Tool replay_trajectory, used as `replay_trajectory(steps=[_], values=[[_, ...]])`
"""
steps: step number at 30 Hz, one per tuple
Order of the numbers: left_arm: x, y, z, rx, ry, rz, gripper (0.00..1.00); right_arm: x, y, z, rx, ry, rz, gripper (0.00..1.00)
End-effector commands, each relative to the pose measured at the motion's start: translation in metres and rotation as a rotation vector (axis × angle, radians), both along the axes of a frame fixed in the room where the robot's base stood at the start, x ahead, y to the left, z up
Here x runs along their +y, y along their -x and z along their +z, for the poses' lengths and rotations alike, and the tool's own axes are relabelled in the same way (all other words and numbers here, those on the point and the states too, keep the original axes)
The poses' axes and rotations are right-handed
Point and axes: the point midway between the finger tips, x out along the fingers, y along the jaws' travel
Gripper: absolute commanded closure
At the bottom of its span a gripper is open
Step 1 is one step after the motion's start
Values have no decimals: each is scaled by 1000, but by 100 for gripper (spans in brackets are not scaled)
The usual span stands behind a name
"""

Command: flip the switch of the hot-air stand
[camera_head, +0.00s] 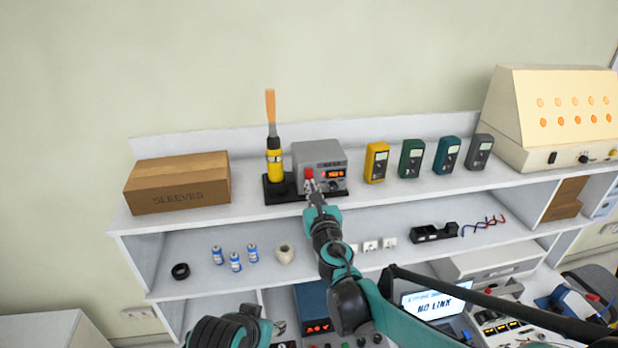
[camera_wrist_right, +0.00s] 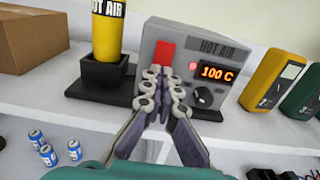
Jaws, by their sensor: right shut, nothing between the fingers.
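The hot-air stand (camera_head: 320,163) is a grey box on the top shelf, with a lit orange display and a dark knob. In the right wrist view its front (camera_wrist_right: 205,65) reads HOT AIR and 100 C. Its red switch (camera_wrist_right: 165,55) is on the left of the front, and also shows in the head view (camera_head: 309,174). The yellow hot-air tool (camera_head: 274,165) stands upright in a black holder to the left. My right gripper (camera_wrist_right: 161,72) is shut and empty, its tips just in front of the switch's lower part; contact cannot be told. My left arm shows at the bottom; its gripper is not visible.
A SLEEVES carton (camera_head: 178,183) stands left on the shelf. Several meters, the nearest one yellow (camera_head: 376,162), stand right of the stand. A cream console (camera_head: 552,115) is far right. The lower shelf (camera_head: 200,283) holds small cans and a black ring.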

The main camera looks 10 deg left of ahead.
Motion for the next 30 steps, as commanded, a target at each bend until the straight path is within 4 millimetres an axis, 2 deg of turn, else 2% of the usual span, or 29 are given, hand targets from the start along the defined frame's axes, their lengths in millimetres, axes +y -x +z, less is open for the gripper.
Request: replay_trajectory(steps=[6,10,30], values=[[0,0,-1,0,0,0,54,1,-3,0,0,0,0,100],[0,0,-1,0,0,0,54,-1,2,0,0,0,0,100],[0,0,0,0,0,0,54,-27,65,0,0,0,0,100]])
